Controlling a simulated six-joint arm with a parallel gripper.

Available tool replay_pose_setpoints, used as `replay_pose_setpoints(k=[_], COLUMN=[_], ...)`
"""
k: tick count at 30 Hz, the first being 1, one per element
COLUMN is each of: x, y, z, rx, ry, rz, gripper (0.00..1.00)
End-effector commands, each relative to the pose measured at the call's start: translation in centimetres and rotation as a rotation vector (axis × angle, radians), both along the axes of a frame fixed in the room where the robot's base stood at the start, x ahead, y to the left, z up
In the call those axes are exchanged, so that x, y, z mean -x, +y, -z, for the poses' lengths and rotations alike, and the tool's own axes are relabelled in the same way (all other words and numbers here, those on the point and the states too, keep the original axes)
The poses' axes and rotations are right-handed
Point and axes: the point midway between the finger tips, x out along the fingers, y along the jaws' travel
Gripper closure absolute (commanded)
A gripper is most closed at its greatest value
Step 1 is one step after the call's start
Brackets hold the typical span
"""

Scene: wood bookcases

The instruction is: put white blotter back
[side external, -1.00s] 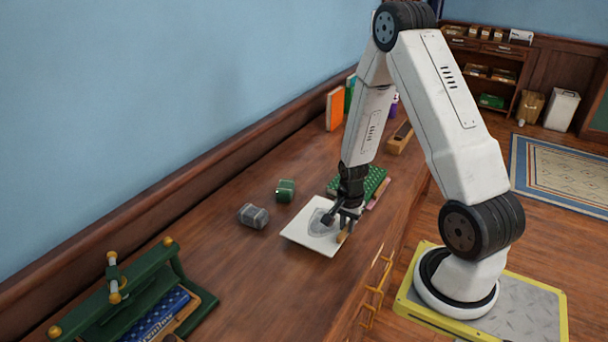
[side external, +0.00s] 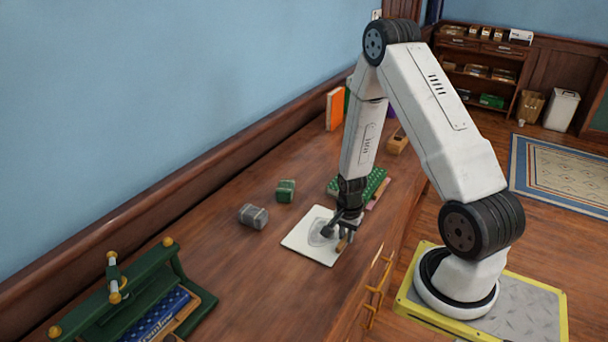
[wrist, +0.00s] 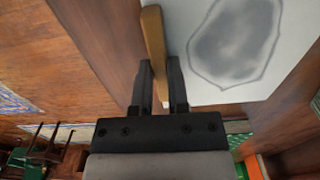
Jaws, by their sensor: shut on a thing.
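The white blotter (side external: 302,239) is a flat white square with a grey blotch, low over or on the desk top in the side view. In the wrist view the blotter (wrist: 275,88) fills the upper right, with a light wooden strip (wrist: 152,35) along its left edge. My gripper (side external: 346,236) is at the blotter's right side. In the wrist view my gripper (wrist: 160,75) is shut on the wooden strip. I cannot tell whether the blotter's underside touches the desk.
A grey block (side external: 253,216) and a green block (side external: 285,190) stand left of the blotter. A green studded pad (side external: 375,185) lies behind my gripper. A green rack (side external: 140,295) stands at the front left. Bare desk (side external: 240,265) lies between rack and blotter.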

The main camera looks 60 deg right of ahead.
Motion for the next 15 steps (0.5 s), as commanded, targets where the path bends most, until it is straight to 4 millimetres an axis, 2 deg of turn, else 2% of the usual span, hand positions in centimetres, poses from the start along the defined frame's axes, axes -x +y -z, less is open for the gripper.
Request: replay_pose_setpoints(k=[1, 2, 3, 5, 15], x=[0.00, 0.00, 0.00, 0.00, -0.01], y=[0.00, 0.00, 0.00, 0.00, -0.01], z=[0.14, 0.14, 0.12, 0.11, 0.06], rx=[0.000, 0.000, 0.000, 0.000, 0.000], ry=[0.000, 0.000, 0.000, 0.000, 0.000], rz=[0.000, 0.000, 0.000, 0.000, 0.000], gripper=[1.00, 0.74, 0.61, 0.45, 0.45])
